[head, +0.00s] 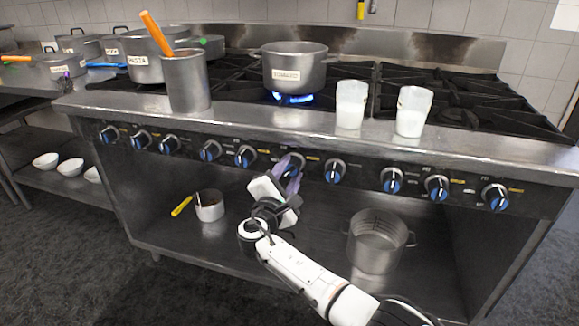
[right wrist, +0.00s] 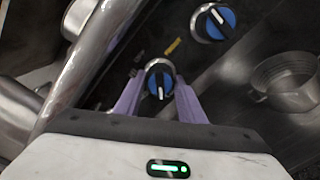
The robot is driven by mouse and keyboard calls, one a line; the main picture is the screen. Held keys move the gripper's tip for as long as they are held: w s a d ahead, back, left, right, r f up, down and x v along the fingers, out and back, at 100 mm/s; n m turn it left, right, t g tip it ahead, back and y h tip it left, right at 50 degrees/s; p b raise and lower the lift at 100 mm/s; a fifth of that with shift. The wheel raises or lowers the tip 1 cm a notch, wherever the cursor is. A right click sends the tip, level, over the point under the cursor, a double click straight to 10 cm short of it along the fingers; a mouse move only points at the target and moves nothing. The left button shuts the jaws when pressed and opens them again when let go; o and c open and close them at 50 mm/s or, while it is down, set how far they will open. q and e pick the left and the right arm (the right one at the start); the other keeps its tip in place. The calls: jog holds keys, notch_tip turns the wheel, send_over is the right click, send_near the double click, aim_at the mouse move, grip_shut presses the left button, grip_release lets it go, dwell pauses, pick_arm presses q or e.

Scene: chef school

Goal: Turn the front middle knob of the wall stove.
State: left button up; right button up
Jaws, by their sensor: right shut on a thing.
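The wall stove (head: 230,121) has a row of blue knobs with white pointer marks along its dark front panel. My right gripper (head: 289,175) is at a knob near the middle of the row, its purple fingers at the panel. In the right wrist view the fingers (right wrist: 158,98) are shut on either side of this blue knob (right wrist: 159,80). Its white mark points down in that picture. In the head view the gripper mostly hides the knob. The neighbouring knob (head: 335,171) to the right is free; it also shows in the right wrist view (right wrist: 213,22). My left gripper is not in view.
A blue flame (head: 290,99) burns under a labelled pot (head: 293,69). Two white cups (head: 350,106) and a metal container (head: 185,82) with an orange handle stand along the stove's front edge. A saucepan (head: 209,208) and a large pot (head: 376,245) sit on the shelf below.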

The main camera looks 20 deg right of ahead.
jog(key=n+p, duration=0.1)
jog(key=n, duration=0.1)
jog(key=shift+n, duration=0.4)
jog(key=shift+n+p, duration=0.35)
jog(key=shift+n, duration=0.15)
jog(key=shift+f, duration=0.1)
jog(key=o, duration=1.1)
jog(key=shift+c, duration=0.2)
